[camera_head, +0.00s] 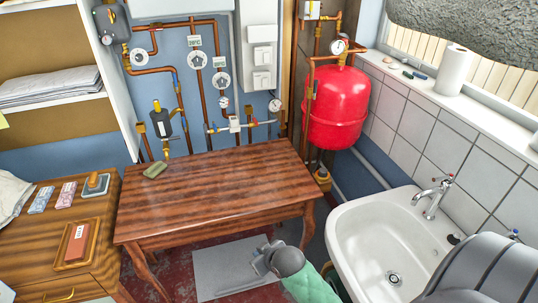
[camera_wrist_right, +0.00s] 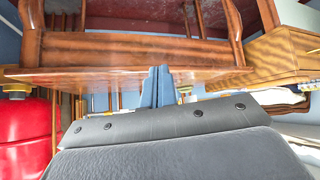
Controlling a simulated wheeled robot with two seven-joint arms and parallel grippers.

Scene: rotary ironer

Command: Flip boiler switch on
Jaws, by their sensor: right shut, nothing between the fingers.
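White switches sit on a white panel (camera_head: 257,90) on the blue back wall, above the wooden table (camera_head: 215,190). One switch (camera_head: 263,33) is above another (camera_head: 262,55); which is the boiler switch, and their on or off positions, I cannot tell. My right gripper (camera_head: 257,262) is in front of the table, low in the picture and well away from the panel. In the right wrist view its fingers (camera_wrist_right: 158,86) are together and empty, close to the table edge. My left gripper is not in view.
Copper pipes with gauges (camera_head: 197,60) run left of the panel. A red tank (camera_head: 338,105) stands right of it. A white sink (camera_head: 350,232) is at the right. A small green object (camera_head: 155,170) lies on the otherwise clear table. A wooden cabinet (camera_head: 100,262) stands left.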

